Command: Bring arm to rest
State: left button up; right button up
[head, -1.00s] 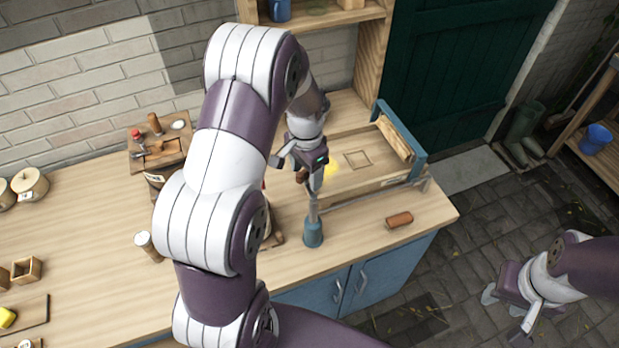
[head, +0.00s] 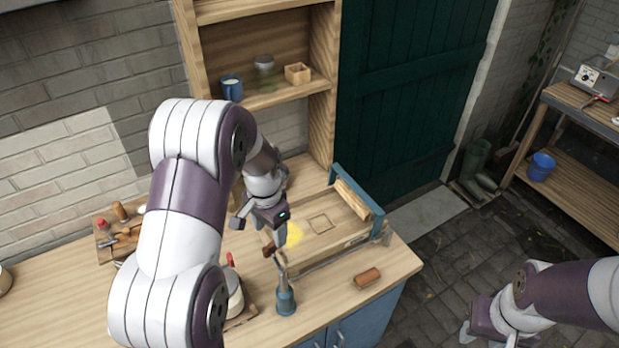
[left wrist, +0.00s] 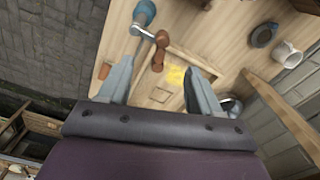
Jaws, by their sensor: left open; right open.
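My left arm reaches in over the wooden counter in the head view. My left gripper (head: 258,240) hangs above the counter, near a blue-based crank (head: 286,299) with a brown handle. In the left wrist view its two fingers (left wrist: 160,90) stand apart with nothing between them. The crank's brown handle (left wrist: 159,50) lies beyond the fingertips there; I cannot tell whether it touches a finger. My right gripper (head: 488,330) is at the lower right of the head view, over the paved floor, partly cut off by the frame, empty and open.
A wooden tray-like frame with a blue end board (head: 357,200) stands right of my left gripper. A brown block (head: 367,278) lies near the counter's front edge. A shelf holding a blue mug (head: 231,88) rises behind. A jar stands beside my left arm.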

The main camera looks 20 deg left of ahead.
pick_arm(q)
jog(key=shift+w+n, duration=0.1)
jog(key=shift+n, duration=0.2)
jog(key=s+d+f+n+b, duration=0.2)
jog(key=s+d+f+b, duration=0.1)
jog(key=s+b, duration=0.3)
jog(key=s+d+f+n+t+b, duration=0.1)
jog(key=s+d+f+b, duration=0.3)
jog(key=s+b, duration=0.3)
jog(key=shift+s+d+f+n+b, duration=0.2)
jog(key=shift+s+d+n+b, duration=0.15)
jog(key=shift+d, duration=0.25)
jog(key=shift+s, duration=0.15)
